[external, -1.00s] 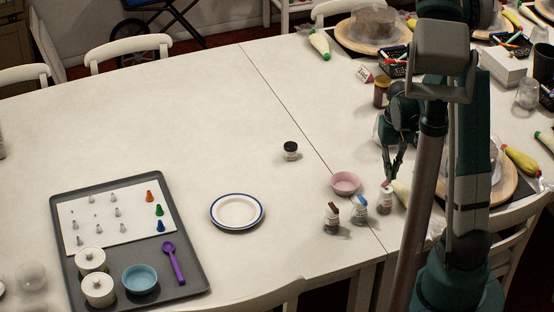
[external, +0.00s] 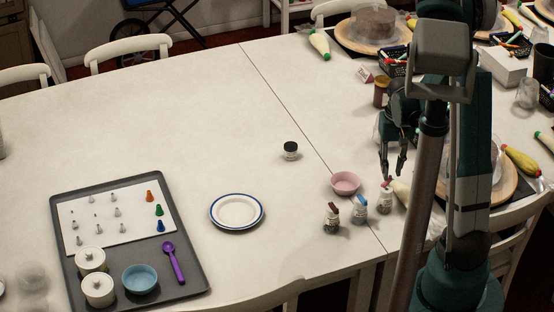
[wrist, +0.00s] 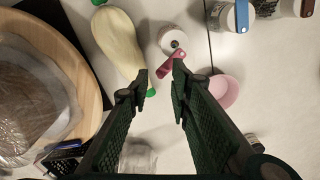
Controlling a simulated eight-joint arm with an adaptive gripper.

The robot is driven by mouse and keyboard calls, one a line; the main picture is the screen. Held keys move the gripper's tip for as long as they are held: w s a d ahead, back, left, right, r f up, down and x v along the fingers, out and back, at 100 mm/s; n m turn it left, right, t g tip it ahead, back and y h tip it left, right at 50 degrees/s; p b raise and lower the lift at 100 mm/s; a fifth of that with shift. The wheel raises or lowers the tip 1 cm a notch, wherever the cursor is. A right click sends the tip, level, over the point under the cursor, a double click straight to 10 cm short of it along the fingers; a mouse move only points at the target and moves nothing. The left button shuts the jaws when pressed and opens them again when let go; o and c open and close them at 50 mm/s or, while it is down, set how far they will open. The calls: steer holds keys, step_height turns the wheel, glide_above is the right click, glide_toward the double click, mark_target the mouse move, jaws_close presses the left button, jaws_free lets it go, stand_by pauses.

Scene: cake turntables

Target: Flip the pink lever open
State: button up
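The bottle with the pink lever (external: 385,203) stands at the right end of a row of three small bottles. The pink lever (wrist: 172,66) sticks out from the white bottle top (wrist: 172,38) toward my gripper in the wrist view; its hinge angle is hard to tell. My gripper (wrist: 160,82) is open and empty, with its fingers pointing down over the table. The right fingertip in the wrist view is right beside the lever's free end; I cannot tell if they touch. My gripper (external: 393,174) shows just above the bottle in the external view.
A blue-lever bottle (external: 359,211) and a brown-lever bottle (external: 332,219) stand to the left. A pink bowl (external: 345,182) sits behind them. A pale piping bag (wrist: 121,42) and a wooden turntable (wrist: 83,45) are close on the other side.

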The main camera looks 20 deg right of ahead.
step_height(320, 180, up, 11)
steer(key=shift+f, duration=0.2)
stand_by(0.6)
stand_by(0.5)
step_height(320, 180, up, 10)
steer(key=n+t, duration=0.1)
steer(key=t, duration=0.2)
glide_above(389, 180)
steer(key=s+a, duration=0.5)
steer(key=s+a+r+n+t, duration=0.2)
steer(key=s+a+r+t, duration=0.2)
steer(key=s, duration=0.6)
steer(key=shift+s+a+r, duration=0.25)
steer(key=shift+a+r, duration=0.55)
steer(key=shift+r, duration=0.15)
steer(key=shift+f, duration=0.1)
